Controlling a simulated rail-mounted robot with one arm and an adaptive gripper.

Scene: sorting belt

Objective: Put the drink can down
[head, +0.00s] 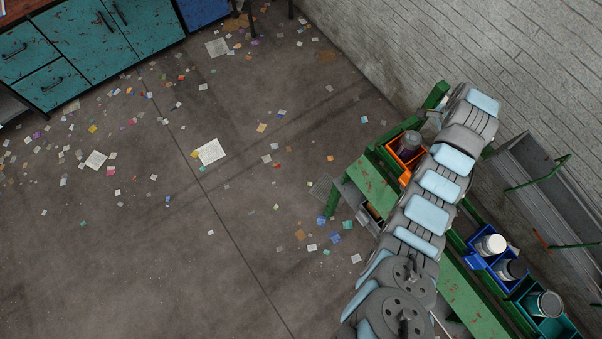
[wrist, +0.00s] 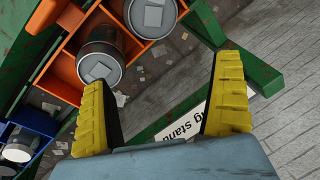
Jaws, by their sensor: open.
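My gripper (wrist: 163,72) is open and empty in the wrist view, its two yellow fingers wide apart. A dark can with a grey lid (wrist: 101,64) sits in an orange bin (wrist: 65,68), just beyond the left fingertip. A second grey-lidded can (wrist: 153,14) stands in another orange compartment above it. I cannot tell which of these is the drink can. In the head view a dark can (head: 410,143) stands in the orange bin (head: 398,157), beside my arm. My fingers are mostly hidden there.
Blue bins (head: 477,262) and a teal bin (head: 556,329) with cans line the green stand (head: 470,300). A blue bin with a white-topped can (wrist: 18,152) shows at the wrist view's lower left. A grey brick wall is close behind. Scraps litter the open floor.

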